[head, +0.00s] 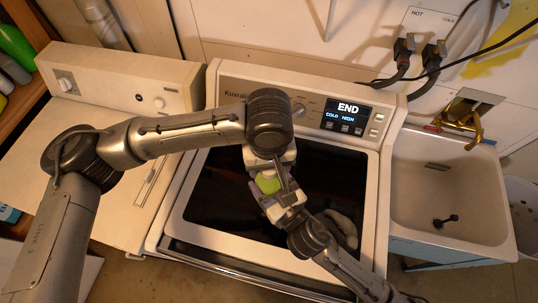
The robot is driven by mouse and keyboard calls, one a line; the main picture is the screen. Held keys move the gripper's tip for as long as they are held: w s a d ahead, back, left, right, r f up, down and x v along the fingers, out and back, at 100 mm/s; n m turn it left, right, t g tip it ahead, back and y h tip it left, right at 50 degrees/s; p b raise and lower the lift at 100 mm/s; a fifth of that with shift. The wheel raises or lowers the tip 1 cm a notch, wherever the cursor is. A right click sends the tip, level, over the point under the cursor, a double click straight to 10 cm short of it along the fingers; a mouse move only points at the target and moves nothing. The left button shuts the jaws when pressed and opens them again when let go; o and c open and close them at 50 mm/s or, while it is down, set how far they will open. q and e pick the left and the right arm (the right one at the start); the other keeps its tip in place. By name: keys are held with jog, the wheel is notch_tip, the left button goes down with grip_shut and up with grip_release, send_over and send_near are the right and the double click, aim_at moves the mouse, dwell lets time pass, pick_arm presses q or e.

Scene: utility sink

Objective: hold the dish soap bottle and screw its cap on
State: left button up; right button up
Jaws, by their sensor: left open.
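The yellow-green dish soap bottle (268,183) shows as a small patch over the washer's dark lid, between my two grippers. My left gripper (266,168) points down at it from the far side and is open. My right gripper (277,194) reaches it from the near right, with a finger beside the bottle. Whether its jaws press on the bottle is hidden. I cannot make out the cap or the bottle's full shape, because both grippers cover them.
A washer with a dark lid (215,200) and a lit END display (347,112) lies below. A white utility sink (448,200) with a brass faucet (462,120) stands at right. A white appliance (120,100) is at left.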

pick_arm(q)
jog(key=shift+f, duration=0.3)
